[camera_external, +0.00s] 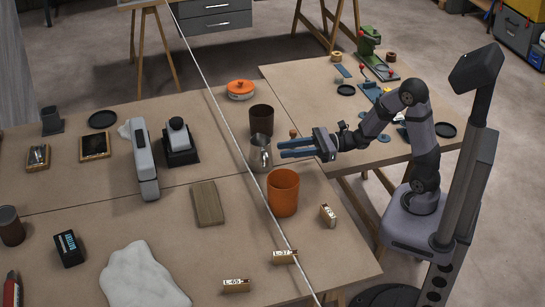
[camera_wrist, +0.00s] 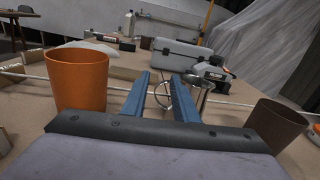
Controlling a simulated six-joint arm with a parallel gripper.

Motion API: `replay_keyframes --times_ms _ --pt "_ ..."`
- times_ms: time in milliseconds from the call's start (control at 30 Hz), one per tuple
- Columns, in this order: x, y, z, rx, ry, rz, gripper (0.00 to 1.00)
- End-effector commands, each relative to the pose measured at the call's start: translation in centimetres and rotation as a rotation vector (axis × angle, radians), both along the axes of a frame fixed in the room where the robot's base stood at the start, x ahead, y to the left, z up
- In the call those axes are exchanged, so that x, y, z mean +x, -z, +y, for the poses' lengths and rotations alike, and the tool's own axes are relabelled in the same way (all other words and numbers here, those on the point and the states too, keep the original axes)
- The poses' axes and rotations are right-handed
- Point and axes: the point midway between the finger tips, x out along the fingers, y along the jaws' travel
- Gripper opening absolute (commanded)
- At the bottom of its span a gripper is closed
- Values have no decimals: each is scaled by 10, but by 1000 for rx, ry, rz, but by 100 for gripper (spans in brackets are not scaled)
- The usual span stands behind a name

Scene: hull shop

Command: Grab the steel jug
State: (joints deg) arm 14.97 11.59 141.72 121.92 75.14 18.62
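The steel jug (camera_external: 260,153) stands upright on the brown table, between a dark brown cup and an orange cup. My gripper (camera_external: 281,149) is open, its blue fingers pointing left at the jug from its right side. The fingertips are close to the jug; I cannot tell whether they touch it. In the wrist view the open fingers of my gripper (camera_wrist: 162,75) show with a thin metal loop (camera_wrist: 160,94) between them, apparently the jug's handle. Much of the jug is hard to make out there.
The orange cup (camera_external: 283,192) and the dark brown cup (camera_external: 261,120) stand close on either side of the jug. A taut pale line (camera_external: 236,139) runs across the table near the jug. A wooden block (camera_external: 208,204) lies to the left.

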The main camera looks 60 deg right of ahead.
Motion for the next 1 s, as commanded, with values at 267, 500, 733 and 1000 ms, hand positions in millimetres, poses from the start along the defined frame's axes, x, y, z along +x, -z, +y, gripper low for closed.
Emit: replay_keyframes --times_ms 267,500,733,1000 --pt "0 43 0 -1 -1 1 26" --pt "2 46 2 -2 -3 -2 26" --pt "14 46 14 -3 -5 -2 26" --pt "22 46 20 -3 -5 -1 26"
